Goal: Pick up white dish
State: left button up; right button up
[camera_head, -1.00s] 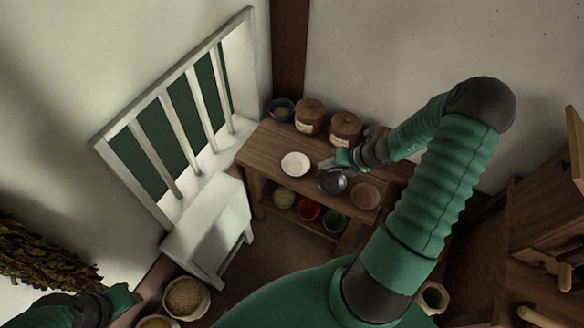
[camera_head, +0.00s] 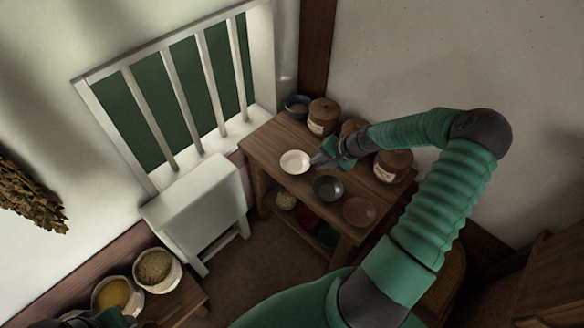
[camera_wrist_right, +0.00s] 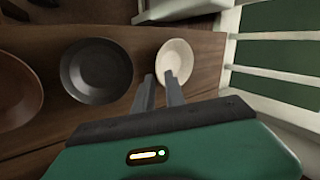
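The white dish (camera_head: 294,162) is a small round shallow bowl on the wooden table, near its left edge. It also shows in the right wrist view (camera_wrist_right: 176,56), just beyond my fingers. My right gripper (camera_head: 318,160) is at the dish's right side, its fingertips close to the rim. In the right wrist view the two fingers (camera_wrist_right: 160,76) stand apart with a gap between them, and one tip overlaps the near part of the dish. I cannot tell whether it touches. Only a part of my left arm shows at the bottom left corner; its fingers cannot be made out.
A dark bowl (camera_head: 328,188) and a brown dish (camera_head: 359,211) stand beside the white dish on the table (camera_head: 268,143). Lidded jars (camera_head: 323,116) and a blue bowl (camera_head: 297,105) line the back. A white barred window frame (camera_head: 175,90) is at left.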

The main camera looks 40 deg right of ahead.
aim_at(306, 169)
jog(key=d+f, duration=0.1)
jog(key=w+f, duration=0.1)
jog(key=f, duration=0.1)
jog(key=d+f, duration=0.1)
jog(key=shift+w+d+f+b, duration=0.15)
jog(key=shift+w+d+b, duration=0.15)
jog(key=w+a+f, duration=0.1)
jog(key=w+a+f+b, duration=0.1)
jog(key=a, duration=0.1)
jog(key=shift+w, duration=0.1)
jog(key=shift+a+r, duration=0.15)
jog(key=shift+a, duration=0.05)
jog(key=shift+d+f, duration=0.2)
jog(key=shift+d, duration=0.2)
jog(key=shift+c, duration=0.8)
jog(key=shift+d+f, duration=0.25)
jog(key=shift+d, duration=0.3)
grip_shut()
jog(key=shift+a+r, duration=0.25)
jog(key=shift+a, duration=0.35)
pick_arm(q)
jog(key=shift+d+f, duration=0.3)
jog(key=shift+d, duration=0.2)
jog(key=shift+d+f, duration=0.3)
jog(key=shift+d, duration=0.2)
pick_arm(e)
jog(key=shift+d+f, duration=0.15)
jog(key=shift+d, duration=0.2)
